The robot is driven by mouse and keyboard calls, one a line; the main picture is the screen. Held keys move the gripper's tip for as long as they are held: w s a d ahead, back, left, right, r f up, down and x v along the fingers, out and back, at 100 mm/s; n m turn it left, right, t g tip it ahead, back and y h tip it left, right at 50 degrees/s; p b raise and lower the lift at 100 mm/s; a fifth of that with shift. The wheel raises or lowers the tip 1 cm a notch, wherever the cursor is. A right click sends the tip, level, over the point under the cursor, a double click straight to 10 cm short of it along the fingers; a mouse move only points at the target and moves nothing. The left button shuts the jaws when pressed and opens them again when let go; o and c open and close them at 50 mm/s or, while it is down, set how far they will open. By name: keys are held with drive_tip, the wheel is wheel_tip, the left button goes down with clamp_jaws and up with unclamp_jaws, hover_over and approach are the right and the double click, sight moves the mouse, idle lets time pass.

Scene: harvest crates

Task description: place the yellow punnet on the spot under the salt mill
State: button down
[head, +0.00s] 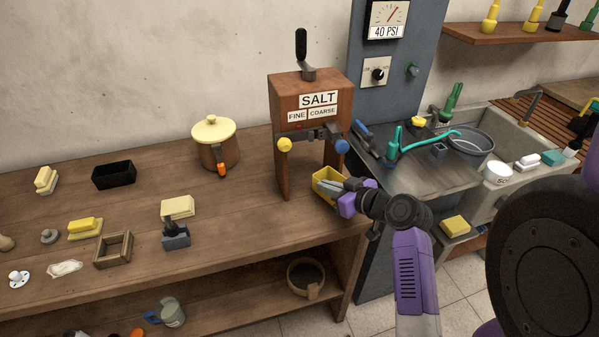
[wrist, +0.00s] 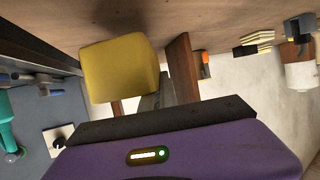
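The yellow punnet (head: 322,191) is a small open box at the right foot of the salt mill (head: 308,92), on the wooden counter's right part. My gripper (head: 331,185) reaches in from the right, its grey fingers over the punnet's rim. In the wrist view the punnet (wrist: 121,68) fills the upper left, beside my grey fingers (wrist: 161,92). Part of the fingers is hidden behind it, so I cannot tell whether they grip its wall. The mill is a brown box on legs, with blue and yellow knobs. The spot beneath is partly hidden by its front.
A pot with a cream lid (head: 214,142) stands left of the mill. A yellow block stack (head: 177,207), a black tray (head: 114,174) and a wooden frame (head: 113,250) lie further left. The sink (head: 527,135) is at right.

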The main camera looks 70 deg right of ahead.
drive_tip(key=w+d, duration=0.1)
drive_tip(key=w, duration=0.2)
drive_tip(key=w+d+p, duration=0.1)
drive_tip(key=w+d, duration=0.1)
drive_tip(key=w, duration=0.1)
drive_tip(key=w+d+p, duration=0.1)
drive_tip(key=w+d, duration=0.1)
drive_tip(key=w, duration=0.2)
drive_tip(key=shift+f+p, duration=0.35)
drive_tip(key=shift+f, duration=1.4)
drive_tip(key=shift+f, duration=0.1)
drive_tip(key=c, duration=1.6)
unclamp_jaws()
drive_tip(key=shift+c, duration=0.2)
